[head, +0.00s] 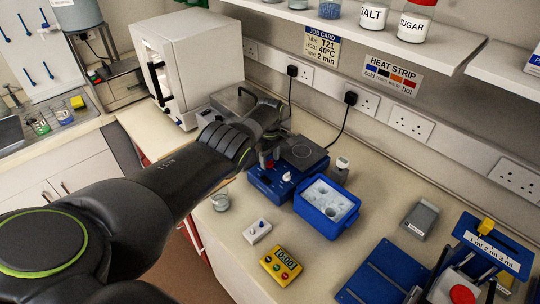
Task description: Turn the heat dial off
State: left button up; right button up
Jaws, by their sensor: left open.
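A blue heater unit (262,182) stands on the bench with a dark square plate (303,152) on top. Its front carries a white knob (287,177) and a red knob-like part (268,163); which one is the heat dial I cannot tell for sure, and their markings are too small to read. My left gripper (273,142) is open above the back left part of the unit, close over the red part. Whether it touches it I cannot tell. My arm hides some of the unit's left side. My right gripper is out of view.
A blue tub (345,216) with a white insert stands right of the heater. A glass jar (221,203), small white switch box (257,231) and yellow timer (281,266) stand in front. A blue rack (492,245) is at right. Cables hang from wall sockets behind.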

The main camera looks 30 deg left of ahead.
aim_at(270, 161)
pick_arm(q)
notch_tip(270, 161, up, 3)
jog(key=p, duration=0.2)
jog(key=shift+r+p, duration=0.2)
jog(key=shift+p, duration=0.2)
jog(key=shift+r, duration=0.15)
notch_tip(270, 161, up, 14)
jog(key=b, duration=0.2)
jog(key=shift+f, duration=0.25)
